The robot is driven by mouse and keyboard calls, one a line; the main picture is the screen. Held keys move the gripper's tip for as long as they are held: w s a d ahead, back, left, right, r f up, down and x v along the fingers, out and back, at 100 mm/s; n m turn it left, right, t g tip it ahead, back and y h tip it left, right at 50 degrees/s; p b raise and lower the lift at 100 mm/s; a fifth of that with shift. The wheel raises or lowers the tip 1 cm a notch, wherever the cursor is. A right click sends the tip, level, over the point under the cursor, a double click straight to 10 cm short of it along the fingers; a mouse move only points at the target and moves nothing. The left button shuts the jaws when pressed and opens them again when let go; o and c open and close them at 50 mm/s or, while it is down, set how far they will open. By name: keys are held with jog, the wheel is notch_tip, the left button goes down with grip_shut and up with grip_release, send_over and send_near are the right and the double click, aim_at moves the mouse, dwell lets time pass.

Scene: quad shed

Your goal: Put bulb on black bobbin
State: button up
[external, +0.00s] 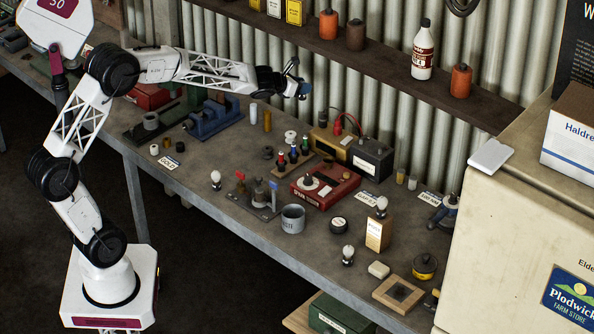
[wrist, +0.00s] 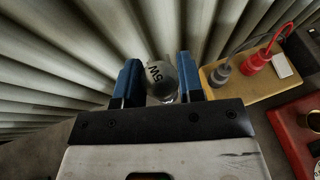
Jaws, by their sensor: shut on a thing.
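My gripper (external: 300,86) is raised above the back part of the bench, near the corrugated wall. In the wrist view its two blue fingers (wrist: 156,84) are shut on a clear glass bulb (wrist: 162,82) with dark lettering on it. The bulb's lower part is hidden behind the gripper body. A small dark bobbin-like piece (external: 267,153) sits on the bench below and left of my gripper, with nothing seen on top of it. It is too small to be sure that it is the black bobbin.
Other bulbs stand on the bench (external: 216,180), on a small box (external: 381,205) and near the front edge (external: 348,252). A shelf (external: 390,75) runs behind my gripper.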

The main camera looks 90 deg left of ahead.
jog(key=shift+s+a, duration=0.6)
jog(key=shift+s, duration=0.5)
jog(key=m+h, duration=1.1)
jog(key=h, duration=0.1)
send_over(269, 150)
notch_tip(269, 150, down, 7)
jog(key=shift+a+t, duration=0.15)
jog(key=shift+t, duration=0.15)
jog(key=shift+f, duration=2.45)
jog(key=shift+f+n, duration=0.15)
jog(key=shift+n, duration=0.15)
jog(key=o, duration=0.9)
jog(key=shift+r, duration=0.2)
jog(key=shift+v, duration=2.9)
